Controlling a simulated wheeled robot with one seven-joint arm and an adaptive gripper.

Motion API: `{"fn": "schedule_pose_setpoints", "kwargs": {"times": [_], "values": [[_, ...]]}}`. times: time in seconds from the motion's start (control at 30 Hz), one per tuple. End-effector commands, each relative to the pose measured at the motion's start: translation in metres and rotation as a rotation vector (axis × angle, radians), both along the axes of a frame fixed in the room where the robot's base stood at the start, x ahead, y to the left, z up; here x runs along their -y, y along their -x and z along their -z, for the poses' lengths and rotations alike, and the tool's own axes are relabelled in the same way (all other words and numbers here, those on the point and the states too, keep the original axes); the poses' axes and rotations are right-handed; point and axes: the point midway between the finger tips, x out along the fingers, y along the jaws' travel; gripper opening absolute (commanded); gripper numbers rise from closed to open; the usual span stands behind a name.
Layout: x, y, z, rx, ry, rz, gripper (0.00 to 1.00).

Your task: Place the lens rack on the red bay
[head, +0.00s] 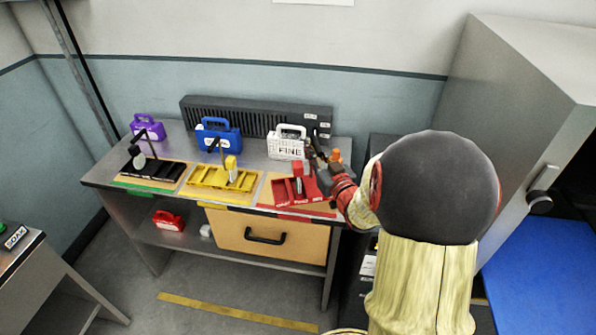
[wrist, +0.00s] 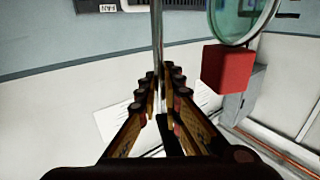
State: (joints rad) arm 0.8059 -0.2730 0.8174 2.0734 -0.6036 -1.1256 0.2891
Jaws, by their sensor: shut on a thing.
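My gripper (head: 316,160) is at the right end of the workbench, over the red bay (head: 310,212). In the wrist view its fingers (wrist: 163,92) are closed around a thin grey rod (wrist: 157,40). A red block (wrist: 228,68) and a round, green-tinted lens (wrist: 238,18) are just right of the rod; whether they join it is unclear. In the head view a red rack (head: 285,193) with an upright red block (head: 297,168) is at the red bay, beside my gripper. I cannot tell which parts belong to the lens rack, or whether its base touches the bay.
A yellow rack (head: 208,178) and a black rack (head: 140,168) with a pale disc stand to the left. Purple (head: 148,131), blue (head: 218,141) and white (head: 287,147) handled boxes stand behind. A grey cabinet (head: 530,90) is at the right.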

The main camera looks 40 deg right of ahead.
Motion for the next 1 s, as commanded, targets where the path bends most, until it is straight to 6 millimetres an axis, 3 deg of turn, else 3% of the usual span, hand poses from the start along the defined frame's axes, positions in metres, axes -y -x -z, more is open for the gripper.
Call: {"fn": "schedule_pose_setpoints", "kwargs": {"times": [0.37,0.5,0.7,1.0], "values": [[0.023,-0.070,0.036,0.001,0.000,-0.003,0.00],[0.029,-0.088,0.060,0.000,0.000,-0.003,0.00],[0.036,-0.107,0.081,0.003,0.002,-0.002,0.00],[0.039,-0.117,0.100,0.003,0.001,-0.001,0.00]]}}
